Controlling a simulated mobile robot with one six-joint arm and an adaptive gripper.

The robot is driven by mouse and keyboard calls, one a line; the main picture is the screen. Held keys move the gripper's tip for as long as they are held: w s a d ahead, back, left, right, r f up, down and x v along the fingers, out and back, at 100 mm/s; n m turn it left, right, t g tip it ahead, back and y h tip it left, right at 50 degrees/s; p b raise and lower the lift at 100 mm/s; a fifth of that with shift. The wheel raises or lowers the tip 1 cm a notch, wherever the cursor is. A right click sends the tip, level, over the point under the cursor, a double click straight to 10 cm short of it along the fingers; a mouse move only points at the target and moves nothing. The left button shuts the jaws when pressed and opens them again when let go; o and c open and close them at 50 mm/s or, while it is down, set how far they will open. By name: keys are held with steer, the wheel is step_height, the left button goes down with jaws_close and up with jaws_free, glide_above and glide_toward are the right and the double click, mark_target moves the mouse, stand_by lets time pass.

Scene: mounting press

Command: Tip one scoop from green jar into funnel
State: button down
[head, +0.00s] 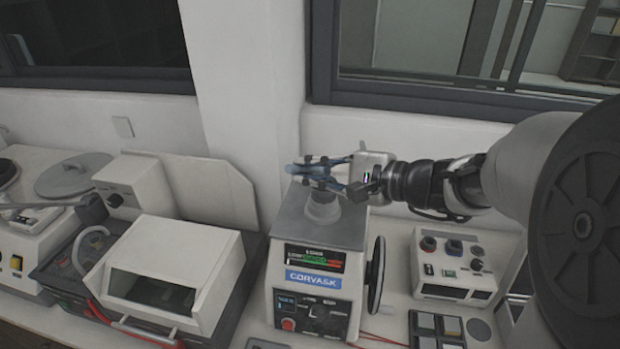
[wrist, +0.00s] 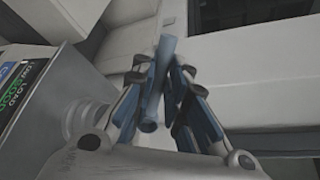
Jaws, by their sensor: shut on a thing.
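My gripper (head: 316,171) is shut on a slim blue-grey rod-like thing, which seems to be the scoop (head: 291,169). In the wrist view the scoop (wrist: 168,48) lies between the blue finger pads of my gripper (wrist: 165,80). Whether it carries powder cannot be seen. The pale funnel (head: 322,208) stands on top of the press (head: 318,262), just below my gripper in the head view. In the wrist view a pale round shape at left, likely the funnel (wrist: 86,120), is beside the fingers. I cannot make out a green jar in either view.
A white box with a dark window (head: 165,275) stands left of the press. A small control box (head: 455,268) with coloured knobs is to the right, with a tray of square pads (head: 436,328) in front. The press has a black handwheel (head: 376,275). The wall is close behind.

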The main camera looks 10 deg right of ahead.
steer(key=shift+s+f+m+t+b, duration=0.15)
steer(key=shift+t+b, duration=0.25)
steer(key=shift+b, duration=0.8)
steer(key=shift+w+f+m+t+b, duration=0.15)
steer(key=shift+t+b, duration=0.25)
steer(key=shift+b, duration=0.75)
steer(key=shift+s+r+b, duration=0.1)
steer(key=shift+r+b, duration=0.05)
steer(key=shift+b, duration=0.4)
steer(key=shift+r, duration=0.15)
step_height(320, 180, up, 5)
steer(key=p, duration=0.3)
